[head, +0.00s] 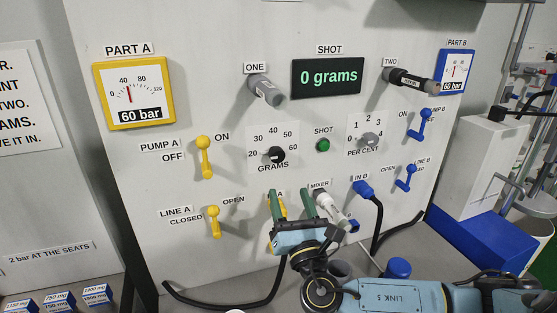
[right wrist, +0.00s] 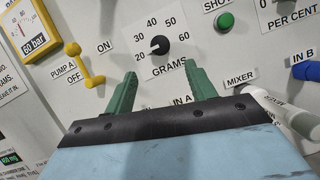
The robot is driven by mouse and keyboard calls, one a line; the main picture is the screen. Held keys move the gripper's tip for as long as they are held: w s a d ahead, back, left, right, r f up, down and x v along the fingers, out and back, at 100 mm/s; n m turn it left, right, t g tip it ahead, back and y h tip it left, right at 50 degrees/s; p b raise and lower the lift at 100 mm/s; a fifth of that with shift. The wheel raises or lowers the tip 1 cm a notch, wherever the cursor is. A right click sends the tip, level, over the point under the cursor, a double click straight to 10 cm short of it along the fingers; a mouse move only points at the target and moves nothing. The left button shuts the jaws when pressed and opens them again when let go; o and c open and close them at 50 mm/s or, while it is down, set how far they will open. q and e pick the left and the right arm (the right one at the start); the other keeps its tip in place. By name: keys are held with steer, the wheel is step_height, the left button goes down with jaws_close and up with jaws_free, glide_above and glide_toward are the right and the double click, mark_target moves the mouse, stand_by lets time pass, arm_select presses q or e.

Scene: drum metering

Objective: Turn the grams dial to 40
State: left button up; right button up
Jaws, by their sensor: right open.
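The grams dial (head: 276,155) is a small black knob on a white scale plate marked 20 to 60, on the upright panel. It also shows in the right wrist view (right wrist: 160,45), where a small pale mark on the knob appears to face left, toward the 20 side. My right gripper (head: 290,198) is open and empty, with green fingers pointing up at the panel below the dial. In the right wrist view the fingers (right wrist: 165,82) stand apart, below the knob and not around it. My left gripper is not in view.
A green shot button (head: 323,145) and a per cent dial (head: 370,140) lie right of the grams dial. Yellow pump A (head: 204,157) and line A (head: 213,222) levers are left. The mixer nozzle (head: 328,208) is close beside my right finger. The display (head: 328,78) reads 0 grams.

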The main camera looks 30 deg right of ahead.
mark_target(278, 159)
steer(key=p+x, duration=0.2)
steer(key=x, duration=0.9)
steer(key=shift+w, duration=0.15)
steer(key=shift+c, duration=0.5)
steer(key=c, duration=0.9)
